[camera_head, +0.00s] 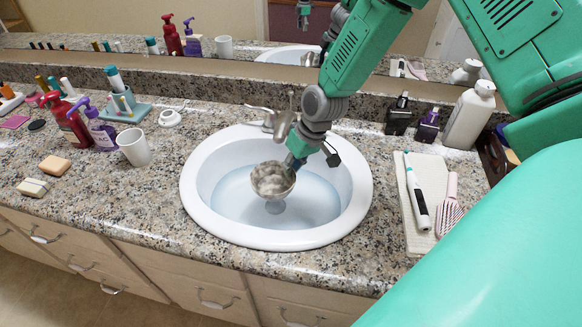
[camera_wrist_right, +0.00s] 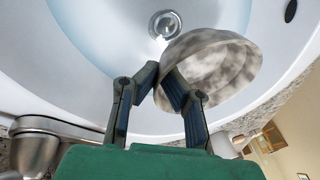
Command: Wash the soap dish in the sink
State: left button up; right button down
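The soap dish (camera_head: 272,181) is a round, bowl-like dish with grey-brown smudges. My right gripper (camera_head: 293,162) reaches down over the sink and holds the dish by its edge, inside the basin outline. In the right wrist view the two fingers (camera_wrist_right: 161,80) close together at the rim of the dish (camera_wrist_right: 212,68). The white oval sink (camera_head: 196,196) holds what looks like pale blue water, and its drain (camera_wrist_right: 165,25) shows in the wrist view. Whether the dish touches the water is unclear. The metal faucet (camera_head: 281,122) stands behind, partly hidden by my arm. My left gripper is out of view.
On the granite counter (camera_head: 150,210) at left stand a white cup (camera_head: 134,147), pump bottles (camera_head: 99,128) and soap bars (camera_head: 54,166). A mirror backs the counter.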

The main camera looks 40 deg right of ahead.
aim_at(289, 179)
jog(key=b+x, duration=0.3)
jog(key=shift+s+f, duration=0.3)
jog(key=shift+f, duration=0.1)
jog(key=f+b, duration=0.2)
jog(key=f, duration=0.1)
jog(key=f+b, duration=0.1)
jog(key=shift+d+f+b, duration=0.2)
jog(key=shift+d+b, duration=0.1)
jog(key=shift+b, duration=0.05)
jog(key=shift+a+f+b, duration=0.1)
jog(key=shift+f+b, duration=0.55)
jog(key=shift+f, duration=0.05)
jog(key=shift+a+f+b, duration=0.15)
jog(key=shift+f+b, duration=0.2)
jog(key=shift+b, duration=0.05)
dwell(0.4)
notch_tip(289, 179, up, 17)
jog(key=p, duration=1.5)
